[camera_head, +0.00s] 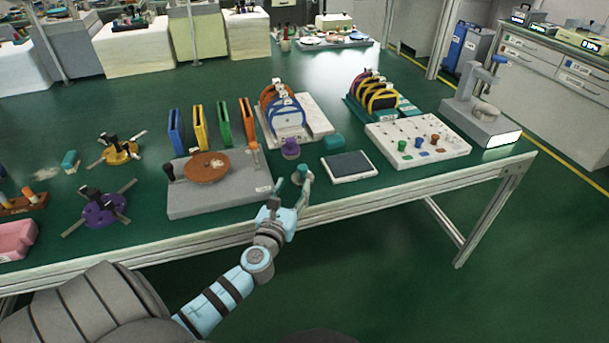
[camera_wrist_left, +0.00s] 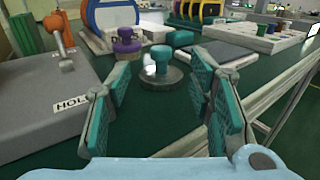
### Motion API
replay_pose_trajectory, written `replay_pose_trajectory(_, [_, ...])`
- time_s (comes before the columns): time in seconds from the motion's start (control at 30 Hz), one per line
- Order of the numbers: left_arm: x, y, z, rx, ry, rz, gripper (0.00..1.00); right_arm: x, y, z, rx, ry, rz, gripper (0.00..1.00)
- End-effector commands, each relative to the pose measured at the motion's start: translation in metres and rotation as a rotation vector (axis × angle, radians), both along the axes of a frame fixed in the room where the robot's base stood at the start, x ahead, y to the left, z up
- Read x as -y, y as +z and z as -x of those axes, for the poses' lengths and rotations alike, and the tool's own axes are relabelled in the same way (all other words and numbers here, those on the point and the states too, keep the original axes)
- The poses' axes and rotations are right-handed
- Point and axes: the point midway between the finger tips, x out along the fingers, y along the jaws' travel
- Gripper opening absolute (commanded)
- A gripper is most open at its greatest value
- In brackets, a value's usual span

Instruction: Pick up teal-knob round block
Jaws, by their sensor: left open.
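The teal-knob round block (camera_wrist_left: 160,77) stands upright on the green table, a grey disc with a teal knob on top. In the head view the block (camera_head: 301,174) is partly hidden by my left gripper (camera_head: 294,186). My left gripper also shows in the left wrist view (camera_wrist_left: 164,92), open and empty, with its teal-padded fingers spread. The block is ahead of the fingers, roughly centred in the gap and apart from both. My right gripper is not in view.
A purple-knob block (camera_head: 290,149) and a teal block (camera_head: 333,142) stand just behind. A grey plate (camera_head: 222,200) with a brown disc lies left, a dark-topped pad (camera_head: 349,166) right. The table's front edge (camera_head: 400,188) is close.

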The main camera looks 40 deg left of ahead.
Motion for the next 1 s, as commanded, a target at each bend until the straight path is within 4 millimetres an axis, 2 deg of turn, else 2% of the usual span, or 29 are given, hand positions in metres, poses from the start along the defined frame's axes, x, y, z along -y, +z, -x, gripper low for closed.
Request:
replay_pose_trajectory(0.03, [-0.004,0.000,-0.011,0.003,0.000,0.000,0.48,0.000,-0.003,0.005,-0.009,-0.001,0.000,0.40])
replay_pose_trajectory(0.13, [-0.010,-0.001,-0.026,0.001,0.000,0.001,0.48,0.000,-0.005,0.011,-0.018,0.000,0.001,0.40])
replay_pose_trajectory(0.27, [-0.017,-0.001,-0.043,0.001,0.000,0.001,0.48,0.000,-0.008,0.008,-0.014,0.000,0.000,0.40])
replay_pose_trajectory(0.43, [-0.030,-0.002,-0.075,0.000,0.001,0.001,0.48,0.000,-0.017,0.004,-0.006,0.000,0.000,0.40])
replay_pose_trajectory(0.53, [-0.033,-0.001,-0.083,0.001,-0.001,0.002,0.48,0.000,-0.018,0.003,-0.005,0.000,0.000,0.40])
replay_pose_trajectory(0.7, [-0.033,0.000,-0.083,0.000,-0.001,0.002,0.48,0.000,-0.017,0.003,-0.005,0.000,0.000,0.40])
replay_pose_trajectory(0.77, [-0.033,0.000,-0.083,0.000,-0.001,0.002,0.40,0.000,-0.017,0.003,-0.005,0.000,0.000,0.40])
replay_pose_trajectory(1.0, [-0.033,0.000,-0.083,0.000,-0.001,0.002,0.01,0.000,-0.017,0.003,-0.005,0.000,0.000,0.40])
